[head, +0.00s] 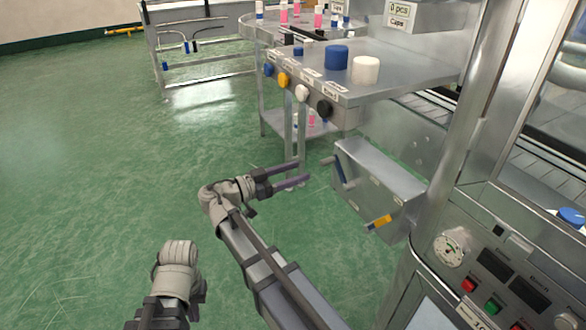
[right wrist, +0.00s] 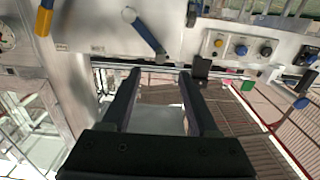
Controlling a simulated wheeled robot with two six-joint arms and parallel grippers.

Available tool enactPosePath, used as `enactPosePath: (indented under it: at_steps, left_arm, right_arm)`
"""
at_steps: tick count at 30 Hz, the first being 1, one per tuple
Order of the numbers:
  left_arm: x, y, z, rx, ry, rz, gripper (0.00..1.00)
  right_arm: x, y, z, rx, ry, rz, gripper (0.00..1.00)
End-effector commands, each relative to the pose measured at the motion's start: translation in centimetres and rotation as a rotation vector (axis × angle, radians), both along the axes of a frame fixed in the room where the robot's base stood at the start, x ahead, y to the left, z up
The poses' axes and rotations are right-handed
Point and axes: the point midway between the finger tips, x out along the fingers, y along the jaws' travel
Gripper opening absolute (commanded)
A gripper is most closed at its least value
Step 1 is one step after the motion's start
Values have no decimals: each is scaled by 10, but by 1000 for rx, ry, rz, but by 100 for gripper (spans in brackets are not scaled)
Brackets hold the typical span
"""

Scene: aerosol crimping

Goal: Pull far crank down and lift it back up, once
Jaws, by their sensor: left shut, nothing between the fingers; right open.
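The far crank (head: 340,172) is a blue lever on the left face of a grey metal box (head: 385,178). A nearer yellow crank (head: 379,222) sits on the same face. My right gripper (head: 302,172) is open and empty, a short way left of the blue crank and pointing at it. In the right wrist view the blue crank (right wrist: 147,33) slants ahead of the open fingertips (right wrist: 159,72), apart from them, and the yellow crank (right wrist: 44,18) is at the upper left. My left gripper (head: 198,290) is low at the left, shut, empty and mostly hidden by its wrist.
A metal table (head: 425,72) with blue and white caps stands behind the box, with coloured knobs on its front edge. A control panel (head: 500,280) with gauge and buttons is at the right. The green floor (head: 90,170) at the left is clear.

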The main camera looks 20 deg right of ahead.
Motion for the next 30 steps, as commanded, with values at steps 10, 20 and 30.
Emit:
enactPosePath:
  at_steps: [10, 20, 30]
  left_arm:
    - [0, 0, 0, 0, 0, 0, 0]
    - [0, 0, 0, 0, 0, 0, 0]
    - [0, 0, 0, 0, 0, 0, 0]
  right_arm:
    - [3, -43, 0, 0, 2, -2, 60]
    - [6, -78, 0, 0, 3, 0, 60]
    - [7, -87, 0, 0, 3, 1, 60]
